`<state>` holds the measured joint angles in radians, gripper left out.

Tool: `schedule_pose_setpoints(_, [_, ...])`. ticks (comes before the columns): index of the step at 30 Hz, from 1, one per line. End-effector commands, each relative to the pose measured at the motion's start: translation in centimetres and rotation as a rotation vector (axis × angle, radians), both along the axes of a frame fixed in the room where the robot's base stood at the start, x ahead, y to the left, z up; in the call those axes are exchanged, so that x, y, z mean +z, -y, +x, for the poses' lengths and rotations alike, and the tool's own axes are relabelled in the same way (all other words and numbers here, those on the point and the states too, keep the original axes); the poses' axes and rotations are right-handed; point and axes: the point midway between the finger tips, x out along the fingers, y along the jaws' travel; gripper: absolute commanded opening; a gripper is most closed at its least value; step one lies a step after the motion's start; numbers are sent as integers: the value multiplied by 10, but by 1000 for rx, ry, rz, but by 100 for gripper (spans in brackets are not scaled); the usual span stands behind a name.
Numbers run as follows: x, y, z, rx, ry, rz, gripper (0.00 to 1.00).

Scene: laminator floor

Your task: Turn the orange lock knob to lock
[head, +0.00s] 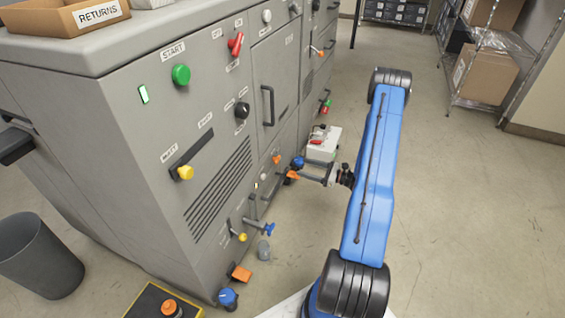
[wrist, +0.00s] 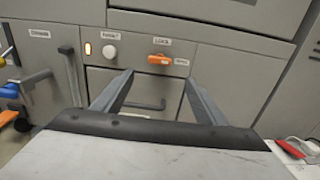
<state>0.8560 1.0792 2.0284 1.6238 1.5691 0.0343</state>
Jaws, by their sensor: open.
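The orange lock knob (wrist: 158,60) sits on the grey drawer panel, under a LOCK label (wrist: 162,41). Its bar lies about level, its right end towards a second small label (wrist: 181,62). In the head view a small orange knob (head: 277,159) low on the machine appears to be the same one. My gripper (wrist: 159,77) is open and empty. Its two fingers reach towards the panel, with the knob seen between and just above the fingertips; they look apart from it. In the head view my gripper (head: 305,172) is close to the machine's front.
Left of the knob are a white button (wrist: 109,51) and a lit indicator (wrist: 88,48). A drawer handle (wrist: 150,104) lies below, between my fingers. A lever (wrist: 70,70) stands at left. A white box with a red part (head: 323,143) is behind my gripper. Floor at right is clear.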

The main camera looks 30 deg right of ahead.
Motion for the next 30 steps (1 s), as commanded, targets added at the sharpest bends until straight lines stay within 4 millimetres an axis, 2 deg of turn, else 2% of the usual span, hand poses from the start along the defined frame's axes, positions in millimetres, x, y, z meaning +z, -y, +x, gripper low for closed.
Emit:
schedule_pose_setpoints(12, [0,-47,59,4,1,-2,66])
schedule_pose_setpoints(18, [0,-65,82,3,1,-1,66])
schedule_pose_setpoints(24, [0,-74,94,2,0,0,66])
schedule_pose_setpoints(30, [0,-76,97,1,0,0,66])
